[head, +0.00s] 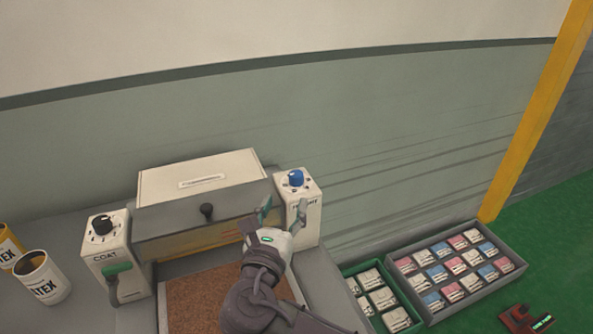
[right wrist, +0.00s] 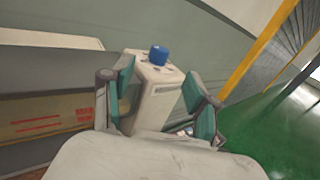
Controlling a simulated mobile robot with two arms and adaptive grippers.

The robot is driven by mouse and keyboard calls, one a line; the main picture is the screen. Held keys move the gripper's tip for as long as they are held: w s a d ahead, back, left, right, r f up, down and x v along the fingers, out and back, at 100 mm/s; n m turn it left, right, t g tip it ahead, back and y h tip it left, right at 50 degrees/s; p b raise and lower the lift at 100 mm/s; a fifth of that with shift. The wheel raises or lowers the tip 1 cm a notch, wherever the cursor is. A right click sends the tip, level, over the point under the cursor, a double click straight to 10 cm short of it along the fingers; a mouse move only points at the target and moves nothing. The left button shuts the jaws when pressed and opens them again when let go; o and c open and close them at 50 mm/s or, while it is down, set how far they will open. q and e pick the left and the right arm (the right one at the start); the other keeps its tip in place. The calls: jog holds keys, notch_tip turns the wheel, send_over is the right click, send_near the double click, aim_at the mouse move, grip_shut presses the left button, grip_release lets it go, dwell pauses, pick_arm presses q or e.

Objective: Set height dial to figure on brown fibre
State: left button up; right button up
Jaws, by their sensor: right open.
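The height dial is a blue knob (head: 296,178) on top of a cream box (head: 308,221) at the right of the machine. The box's label is partly hidden by my gripper. My right gripper (head: 282,212) is open and empty, with its fingers on either side of the box front, below the knob. In the right wrist view the blue knob (right wrist: 159,55) stands above and between the open fingers (right wrist: 160,95), apart from them. A brown fibre sheet (head: 200,300) lies flat in front of the machine, partly covered by my right arm. No figure on it is readable. My left gripper is not in view.
A black dial (head: 102,224) sits on a box labelled COAT with a green-handled lever (head: 117,269). Latex tins (head: 40,278) stand at far left. A grey tray (head: 405,263) and green crate (head: 351,268) hold several small packs at right. A yellow post (head: 535,110) rises behind.

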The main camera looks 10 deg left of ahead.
aim_at(295, 179)
jog(key=w, duration=0.6)
jog(key=shift+w+p, duration=0.2)
jog(key=shift+p, duration=0.15)
jog(key=w, duration=0.4)
jog(key=shift+w+f, duration=0.1)
jog(key=shift+w, duration=0.1)
jog(key=shift+s, duration=0.1)
jog(key=shift+c, duration=1.4)
grip_shut()
pick_arm(q)
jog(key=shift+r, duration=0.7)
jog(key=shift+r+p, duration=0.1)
jog(key=shift+p, duration=0.25)
